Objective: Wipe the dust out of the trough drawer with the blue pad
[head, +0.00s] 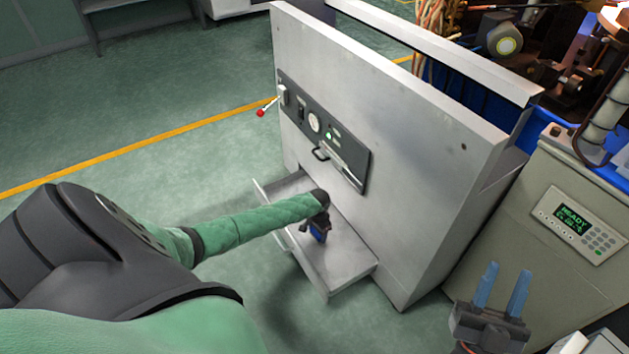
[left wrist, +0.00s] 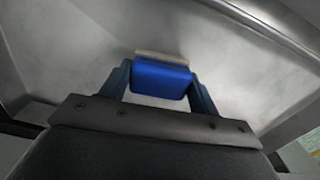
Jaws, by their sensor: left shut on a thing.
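The trough drawer (head: 345,262) is pulled out from the lower front of the grey metal machine. My left gripper (head: 319,238) is inside the drawer, pointing down, shut on the blue pad (left wrist: 160,80). In the left wrist view the pad sits between the two fingers, with a pale strip along its far edge. The bare drawer metal (left wrist: 245,75) around it looks greyish with cloudy lighter patches. Whether the pad touches the drawer floor I cannot tell. My right gripper (head: 500,292) is open and empty at the lower right, with its two blue fingers apart and pointing up.
The machine (head: 390,120) has a front panel with a gauge, a handle and a red-knobbed lever (head: 262,112). A beige cabinet (head: 560,240) with a green display stands at the right. The green floor left of the machine is clear, crossed by a yellow line.

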